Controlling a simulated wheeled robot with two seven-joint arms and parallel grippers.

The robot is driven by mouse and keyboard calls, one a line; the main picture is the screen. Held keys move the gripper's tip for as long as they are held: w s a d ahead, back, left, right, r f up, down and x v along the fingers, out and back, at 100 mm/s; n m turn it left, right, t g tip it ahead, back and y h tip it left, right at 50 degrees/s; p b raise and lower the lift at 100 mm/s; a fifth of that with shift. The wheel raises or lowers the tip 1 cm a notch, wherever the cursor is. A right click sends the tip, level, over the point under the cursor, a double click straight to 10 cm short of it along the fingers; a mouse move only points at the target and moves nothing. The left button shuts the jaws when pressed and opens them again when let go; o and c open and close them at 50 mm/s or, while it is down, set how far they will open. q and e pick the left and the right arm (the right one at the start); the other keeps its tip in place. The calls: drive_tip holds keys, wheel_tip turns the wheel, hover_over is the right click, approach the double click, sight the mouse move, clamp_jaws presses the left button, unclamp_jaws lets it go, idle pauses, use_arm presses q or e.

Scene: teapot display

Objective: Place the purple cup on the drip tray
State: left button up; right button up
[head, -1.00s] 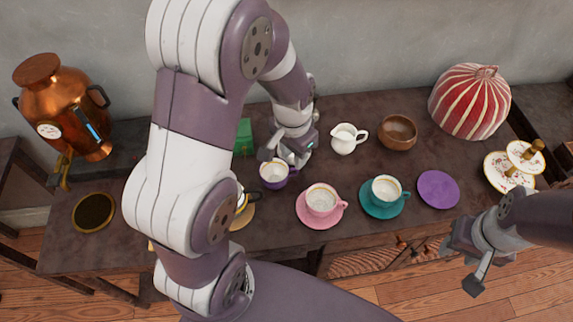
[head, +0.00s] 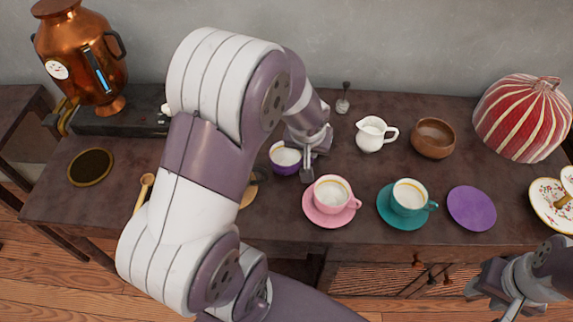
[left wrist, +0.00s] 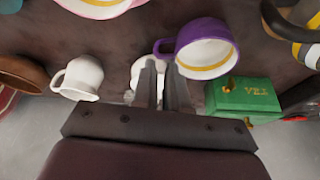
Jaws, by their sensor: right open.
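The purple cup (head: 285,159) stands upright on the dark table, left of the pink cup. In the left wrist view the purple cup (left wrist: 206,50) shows its white inside and gold band. My left gripper (head: 307,160) is at the cup's handle side. Its two fingers (left wrist: 161,66) are close together with the handle between their tips, shut on it. The drip tray (head: 91,167), a round dark disc with a brass rim, lies bare at the table's left. My right gripper (head: 492,294) is open and empty at the lower right, off the table's front edge.
A copper samovar (head: 80,55) stands behind the drip tray. Pink (head: 332,191) and teal (head: 409,197) cups, a purple saucer (head: 472,208), white creamer (head: 372,134) and wooden bowl (head: 433,137) are to the right. A green tea box (left wrist: 243,96) is near the purple cup.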

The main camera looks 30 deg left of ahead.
sight(291, 161)
use_arm(q)
drive_tip(key=shift+w+d+f, duration=0.15)
drive_tip(key=shift+w+f, duration=0.2)
drive_tip(key=shift+f, duration=0.25)
drive_tip(key=shift+w+d+f, duration=0.1)
drive_tip(key=shift+w+f, duration=0.25)
drive_tip(key=shift+f, duration=0.25)
drive_tip(key=x, duration=0.1)
drive_tip(key=b+x, duration=0.1)
drive_tip(key=x, duration=0.2)
drive_tip(key=shift+s+a+f+b, duration=0.15)
drive_tip(key=shift+s+f+b, duration=0.05)
drive_tip(key=shift+s+b, duration=0.15)
drive_tip(key=shift+w+f, duration=0.25)
drive_tip(key=shift+f, duration=0.05)
drive_tip(key=shift+r, duration=0.1)
use_arm(e)
drive_tip(key=shift+w+d+f, duration=0.15)
drive_tip(key=shift+d+f, duration=0.05)
drive_tip(key=shift+f, duration=0.4)
drive_tip(key=shift+w+d+f, duration=0.1)
drive_tip(key=shift+d+f, duration=0.05)
drive_tip(key=shift+f, duration=0.4)
use_arm(q)
clamp_jaws()
